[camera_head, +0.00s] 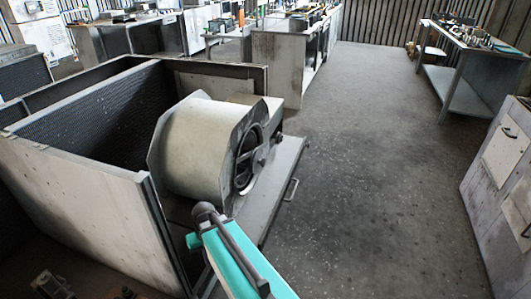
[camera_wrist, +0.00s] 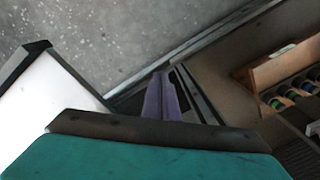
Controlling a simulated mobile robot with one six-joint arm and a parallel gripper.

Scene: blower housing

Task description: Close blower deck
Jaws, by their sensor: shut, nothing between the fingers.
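The blower deck (camera_head: 284,180) is a grey slab with a bar handle (camera_head: 291,190) on its outer edge. It sticks out to the right of the open housing (camera_head: 85,205). A big cream blower drum (camera_head: 195,145) with grey end plates sits on the deck, partly out of the housing. In the wrist view my gripper (camera_wrist: 162,98) has its narrow purple-grey fingers together with nothing between them. In the head view my teal arm reaches up from the bottom edge, near the deck's front corner; the fingertips are hidden there. I cannot tell whether they touch anything.
The grey floor right of the deck is clear. A workbench (camera_head: 467,100) stands at the far right and a grey panelled cabinet (camera_head: 500,185) at the right edge. In the wrist view, a brown compartment with coil-like parts (camera_wrist: 293,92) lies right of the fingers.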

